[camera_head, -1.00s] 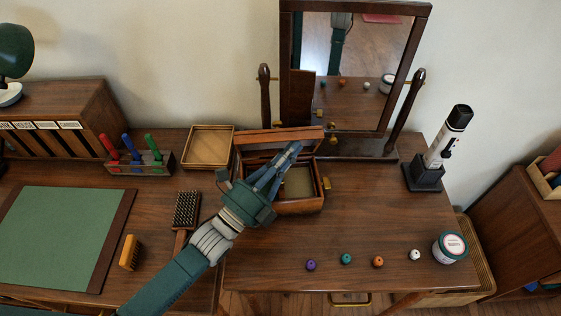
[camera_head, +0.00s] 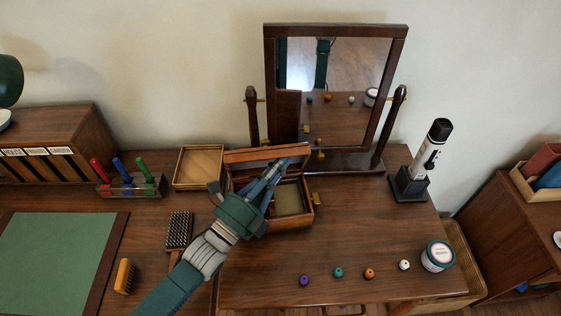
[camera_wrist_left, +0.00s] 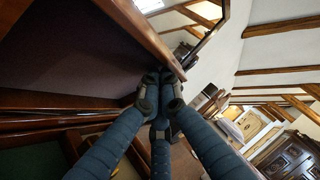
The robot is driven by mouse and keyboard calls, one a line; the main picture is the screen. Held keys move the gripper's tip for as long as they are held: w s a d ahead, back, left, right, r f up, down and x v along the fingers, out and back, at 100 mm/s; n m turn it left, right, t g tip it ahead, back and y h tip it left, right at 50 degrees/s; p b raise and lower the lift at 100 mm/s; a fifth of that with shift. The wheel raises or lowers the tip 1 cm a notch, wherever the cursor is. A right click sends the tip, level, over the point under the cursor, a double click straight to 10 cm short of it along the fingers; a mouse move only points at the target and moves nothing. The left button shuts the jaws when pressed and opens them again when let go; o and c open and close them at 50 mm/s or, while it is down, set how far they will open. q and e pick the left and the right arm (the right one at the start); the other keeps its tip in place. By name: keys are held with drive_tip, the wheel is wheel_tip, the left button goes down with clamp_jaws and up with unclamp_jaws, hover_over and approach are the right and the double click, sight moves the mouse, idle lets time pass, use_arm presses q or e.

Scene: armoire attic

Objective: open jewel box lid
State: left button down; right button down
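The jewel box (camera_head: 288,222) is a brown wooden box on the table in front of the mirror. Its lid (camera_head: 240,157) stands raised along the back edge, and the box's inside shows a pale floor. My left gripper (camera_head: 282,164) reaches over the box from the front left, its fingertips by the lid's inner side. In the left wrist view, the fingers (camera_wrist_left: 160,98) come together beside the lid's edge (camera_wrist_left: 150,38); nothing shows held between them. Whether the tips touch the lid is unclear. My right gripper is out of view.
A tilting mirror (camera_head: 335,100) stands behind the box. An open wooden tray (camera_head: 180,180), a brush (camera_head: 179,230) and a pen holder (camera_head: 150,187) are at left. Several small beads, including a purple one (camera_head: 304,280), and a jar (camera_head: 438,257) lie at front right.

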sight(278, 150)
use_arm(q)
drive_tip(key=w+n+y+p, duration=0.1)
drive_tip(key=p, duration=0.1)
drive_tip(key=w+r+n+g+p, duration=0.1)
drive_tip(key=w+p, duration=0.1)
drive_tip(key=p, duration=0.1)
drive_tip(key=shift+w+a+r+y, duration=0.1)
drive_tip(key=shift+a+r+y, duration=0.1)
drive_tip(key=shift+y, duration=0.2)
drive_tip(key=shift+w+a, duration=0.1)
drive_tip(key=shift+w, duration=1.05)
drive_tip(key=shift+r, duration=0.2)
drive_tip(key=shift+a, duration=0.1)
